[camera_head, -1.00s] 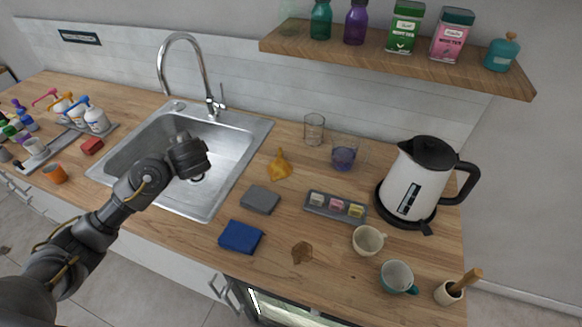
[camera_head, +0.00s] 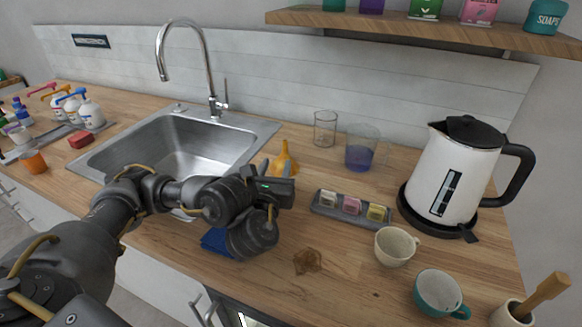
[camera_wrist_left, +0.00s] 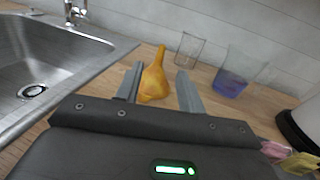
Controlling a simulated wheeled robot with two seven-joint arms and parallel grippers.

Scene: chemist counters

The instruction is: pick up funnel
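The yellow-orange funnel (camera_head: 284,160) stands on the wooden counter just right of the sink, spout up; its lower part is partly hidden by my arm in the head view. In the left wrist view the funnel (camera_wrist_left: 154,78) shows between and beyond the two fingers. My left gripper (camera_wrist_left: 158,85) is open and empty, pointing toward the funnel. In the head view its wrist and hand cover the counter in front of the funnel, and the fingers are hard to make out. My right gripper is not in view.
An empty clear glass (camera_head: 325,129) and a beaker of purple liquid (camera_head: 360,152) stand behind and right of the funnel. The sink (camera_head: 180,150) lies to the left. A tea tray (camera_head: 350,209), cups and a kettle (camera_head: 458,175) are at right. A blue cloth (camera_head: 215,241) is partly covered by my arm.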

